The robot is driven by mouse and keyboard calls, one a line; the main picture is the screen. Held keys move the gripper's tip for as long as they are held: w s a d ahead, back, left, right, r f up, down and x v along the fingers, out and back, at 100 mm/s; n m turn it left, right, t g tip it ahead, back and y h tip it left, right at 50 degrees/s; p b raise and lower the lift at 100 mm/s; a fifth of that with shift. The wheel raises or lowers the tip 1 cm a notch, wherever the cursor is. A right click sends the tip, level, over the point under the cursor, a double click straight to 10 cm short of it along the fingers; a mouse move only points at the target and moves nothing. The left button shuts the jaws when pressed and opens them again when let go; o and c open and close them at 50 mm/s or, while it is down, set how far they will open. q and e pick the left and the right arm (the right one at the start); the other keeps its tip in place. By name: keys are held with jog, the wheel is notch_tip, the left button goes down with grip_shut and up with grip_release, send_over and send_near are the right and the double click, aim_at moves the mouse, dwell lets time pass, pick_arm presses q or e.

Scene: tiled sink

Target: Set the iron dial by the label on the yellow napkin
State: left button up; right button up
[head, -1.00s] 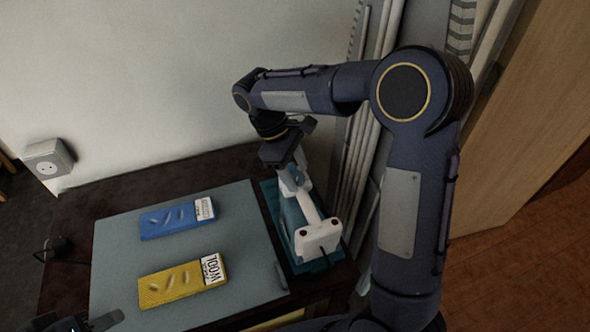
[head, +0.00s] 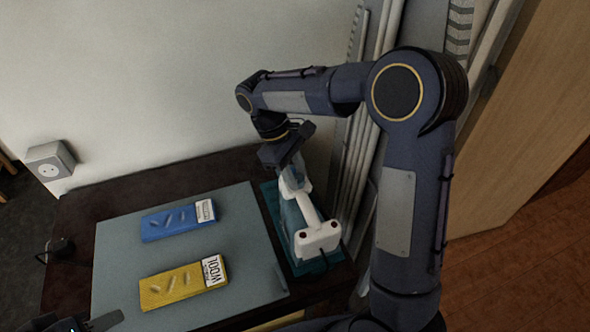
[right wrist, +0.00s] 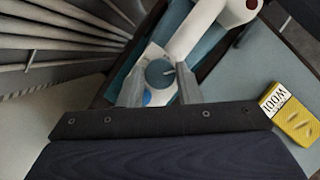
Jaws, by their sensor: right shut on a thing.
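The white and blue iron (head: 318,238) lies on a teal mat (head: 272,203) at the table's right side. Its round grey-blue dial (right wrist: 159,73) with a pointer mark sits between the fingers of my right gripper (right wrist: 160,84), which is shut on it. In the head view, my right gripper (head: 291,172) reaches down onto the iron's far end and hides the dial. The yellow napkin (head: 180,285) lies at the front, with a white label (head: 213,271) reading WOOL, upside down. My left gripper (head: 78,322) is partly cut off at the bottom left edge; its jaws are unclear.
A blue napkin (head: 172,222) with a small white label lies behind the yellow one on the grey-blue board (head: 120,250). A wall socket (head: 50,162) is at the left. Upright pipes (head: 362,130) stand close behind the iron.

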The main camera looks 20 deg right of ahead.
jog(key=m+p, duration=0.1)
jog(key=m, duration=0.1)
jog(key=m+y+p, duration=0.1)
jog(key=m, duration=0.1)
jog(key=shift+w+d+r+g+y+p, duration=0.1)
jog(key=shift+d+r+g+y+p, duration=0.05)
jog(key=shift+g+y+p, duration=0.15)
jog(key=m+p, duration=0.1)
jog(key=m, duration=0.1)
jog(key=m+y+p, duration=0.1)
jog(key=m, duration=0.1)
jog(key=shift+d+m+y, duration=0.1)
jog(key=shift+m+y, duration=0.2)
jog(key=shift+m, duration=0.1)
jog(key=m+y, duration=0.1)
jog(key=m, duration=0.1)
jog(key=m+p, duration=0.1)
jog(key=m, duration=0.1)
jog(key=shift+d+m+y, duration=0.15)
jog(key=shift+m+y, duration=0.15)
jog(key=shift+y, duration=0.1)
jog(key=m+t, duration=0.1)
jog(key=m, duration=0.1)
jog(key=m+y+p, duration=0.1)
jog(key=m, duration=0.2)
jog(key=shift+d+t, duration=0.1)
jog(key=shift+t, duration=0.3)
jog(key=shift+m+y, duration=0.3)
jog(key=o, duration=1)
jog(key=shift+v, duration=3.75)
